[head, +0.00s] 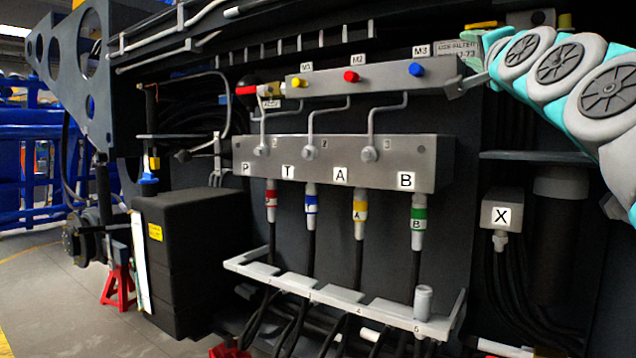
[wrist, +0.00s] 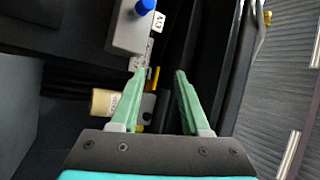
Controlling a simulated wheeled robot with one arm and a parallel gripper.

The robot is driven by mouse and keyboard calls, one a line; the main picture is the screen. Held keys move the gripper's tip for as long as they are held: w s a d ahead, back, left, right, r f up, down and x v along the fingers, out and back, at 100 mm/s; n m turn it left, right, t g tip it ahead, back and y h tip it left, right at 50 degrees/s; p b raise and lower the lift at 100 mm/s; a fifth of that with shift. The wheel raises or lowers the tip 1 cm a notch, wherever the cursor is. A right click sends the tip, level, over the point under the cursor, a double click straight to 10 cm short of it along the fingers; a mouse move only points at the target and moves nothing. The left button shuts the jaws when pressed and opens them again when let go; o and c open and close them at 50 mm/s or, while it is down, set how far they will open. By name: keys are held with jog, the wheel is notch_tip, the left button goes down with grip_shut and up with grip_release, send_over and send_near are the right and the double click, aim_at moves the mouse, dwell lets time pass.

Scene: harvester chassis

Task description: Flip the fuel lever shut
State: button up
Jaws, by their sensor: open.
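A yellow lever handle (head: 482,24) shows at the top right in the head view, just above my gripper (head: 478,62). No label naming it as the fuel lever can be read. In the wrist view a thin yellow-orange piece (wrist: 154,78), probably this handle, shows between the fingers of my gripper (wrist: 160,72), nearer the left finger. The pale green fingers are apart and hold nothing. I cannot tell whether they touch the lever. My arm and gripper hide part of the valve area in the head view.
A grey block with yellow, red and blue knobs (head: 417,69) is left of my gripper. A brass-coloured cylinder (wrist: 103,102) is beside the left finger. A lever with a red-and-black handle (head: 247,88) is farther left. The manifold (head: 340,160) with hoses is below.

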jog(key=s+a+f+n+g+y, duration=0.1)
jog(key=s+a+f+n+g, duration=0.25)
jog(key=f, duration=0.95)
jog(key=a+f+n+g+y, duration=0.25)
jog(key=a+f+g, duration=0.3)
jog(key=f, duration=0.75)
jog(key=s+a+f+n+g+y, duration=0.1)
jog(key=s+a+f+n+g, duration=0.15)
jog(key=a+f, duration=0.75)
jog(key=s+d+f+n+g+h, duration=0.1)
jog(key=s+d+f+n+g, duration=0.15)
jog(key=s+f, duration=0.65)
jog(key=s+d+f+n+g+h, duration=0.15)
jog(key=s+f+g, duration=0.3)
jog(key=f, duration=0.75)
jog(key=s+d+f+g, duration=0.1)
jog(key=s+f, duration=0.2)
jog(key=s, duration=0.3)
jog(key=s+d+f+n+g, duration=0.1)
jog(key=s+f+g, duration=0.1)
jog(key=s, duration=0.4)
jog(key=s+d+f+n+g, duration=0.1)
jog(key=s+f+g, duration=0.1)
jog(key=s+f, duration=0.3)
jog(key=shift+s+d+h, duration=0.3)
jog(key=shift+s+h, duration=0.1)
jog(key=shift+s, duration=0.45)
